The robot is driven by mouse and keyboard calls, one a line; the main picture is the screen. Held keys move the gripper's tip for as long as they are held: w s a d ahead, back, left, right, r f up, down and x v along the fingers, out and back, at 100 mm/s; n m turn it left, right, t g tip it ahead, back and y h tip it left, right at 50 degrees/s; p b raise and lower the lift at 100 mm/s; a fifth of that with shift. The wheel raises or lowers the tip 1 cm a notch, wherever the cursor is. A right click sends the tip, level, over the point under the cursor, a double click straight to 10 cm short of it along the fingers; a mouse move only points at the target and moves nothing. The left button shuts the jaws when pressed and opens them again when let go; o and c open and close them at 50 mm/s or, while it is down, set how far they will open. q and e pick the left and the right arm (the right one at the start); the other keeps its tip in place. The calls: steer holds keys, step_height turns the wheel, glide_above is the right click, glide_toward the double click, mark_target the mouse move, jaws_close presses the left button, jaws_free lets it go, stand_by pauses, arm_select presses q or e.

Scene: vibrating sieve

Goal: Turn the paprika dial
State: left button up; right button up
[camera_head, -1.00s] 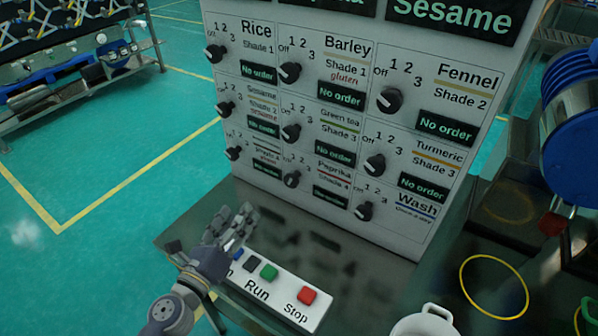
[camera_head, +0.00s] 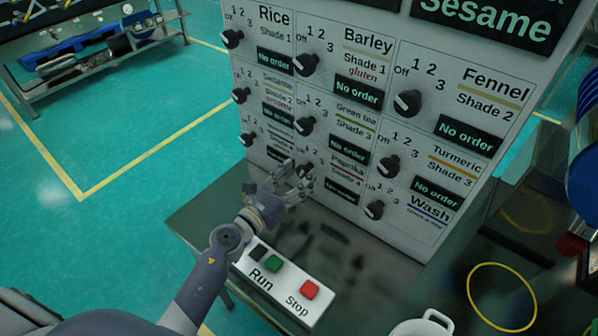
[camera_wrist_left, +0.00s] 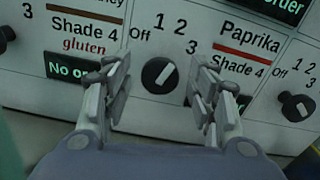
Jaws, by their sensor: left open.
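The paprika dial (camera_wrist_left: 159,75) is a round black knob with a white pointer line, on the white panel. In the left wrist view it shows between the two fingers of my left gripper (camera_wrist_left: 160,95), left of the Paprika label (camera_wrist_left: 247,42). In the head view my left gripper (camera_head: 291,184) is at the panel's lower part and partly covers the dial (camera_head: 306,171). The fingers are open on either side of the dial; I cannot tell whether they touch it. My right gripper is not in view.
Other black dials, such as the turmeric dial (camera_head: 388,167) and the wash dial (camera_head: 374,210), are on the panel close by. A box with a green Run button (camera_head: 272,264) and red Stop button (camera_head: 310,289) lies below. A white pot (camera_head: 424,325) stands at the bottom.

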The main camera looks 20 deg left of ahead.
arm_select(q)
steer(key=shift+w+d, duration=0.2)
steer(key=shift+w, duration=0.25)
steer(key=shift+c, duration=0.5)
steer(key=c, duration=0.9)
steer(key=shift+c, duration=0.2)
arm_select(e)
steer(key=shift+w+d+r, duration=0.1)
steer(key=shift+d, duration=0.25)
